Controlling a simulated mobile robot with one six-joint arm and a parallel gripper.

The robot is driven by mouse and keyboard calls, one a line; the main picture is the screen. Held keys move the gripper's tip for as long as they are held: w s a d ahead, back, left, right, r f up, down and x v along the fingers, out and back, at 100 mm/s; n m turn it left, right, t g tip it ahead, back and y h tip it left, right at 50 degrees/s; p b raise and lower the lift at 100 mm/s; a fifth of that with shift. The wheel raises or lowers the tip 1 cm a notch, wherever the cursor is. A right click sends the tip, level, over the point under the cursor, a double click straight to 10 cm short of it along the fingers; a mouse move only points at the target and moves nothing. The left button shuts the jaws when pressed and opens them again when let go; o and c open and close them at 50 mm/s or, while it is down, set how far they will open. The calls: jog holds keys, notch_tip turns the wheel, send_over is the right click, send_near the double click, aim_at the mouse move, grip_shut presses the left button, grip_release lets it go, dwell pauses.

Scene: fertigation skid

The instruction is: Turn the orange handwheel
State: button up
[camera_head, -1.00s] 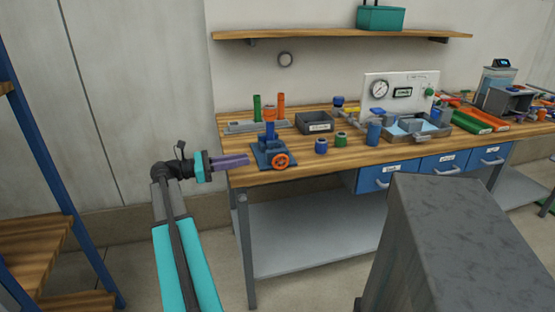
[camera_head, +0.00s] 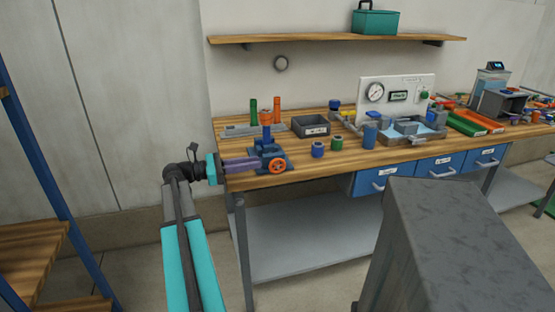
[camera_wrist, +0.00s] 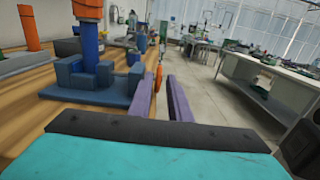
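The orange handwheel (camera_head: 277,166) is on the front side of a blue valve block (camera_head: 265,153) at the bench's left front corner. The wrist view shows the wheel edge-on (camera_wrist: 158,74) and the blue valve block (camera_wrist: 92,80) to its left. My gripper (camera_head: 258,164) has purple fingers and comes in from the left, just short of the wheel. In the wrist view my gripper (camera_wrist: 159,84) is open, with a gap between its fingers and nothing held. The wheel appears ahead, in line with that gap. I cannot tell whether the fingertips touch anything.
The wooden bench (camera_head: 340,162) carries a grey bin (camera_head: 311,126), a blue ring-shaped part (camera_head: 318,149), a green one (camera_head: 337,143) and a gauge panel (camera_head: 395,97). Green and orange upright pipes stand behind the valve. Floor is free in front of the bench's left end.

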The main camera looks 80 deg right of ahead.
aim_at(273, 160)
jog(key=p+x, duration=0.1)
jog(key=x, duration=0.8)
jog(key=shift+s+d, duration=0.1)
jog(key=shift+s, duration=0.05)
grip_shut()
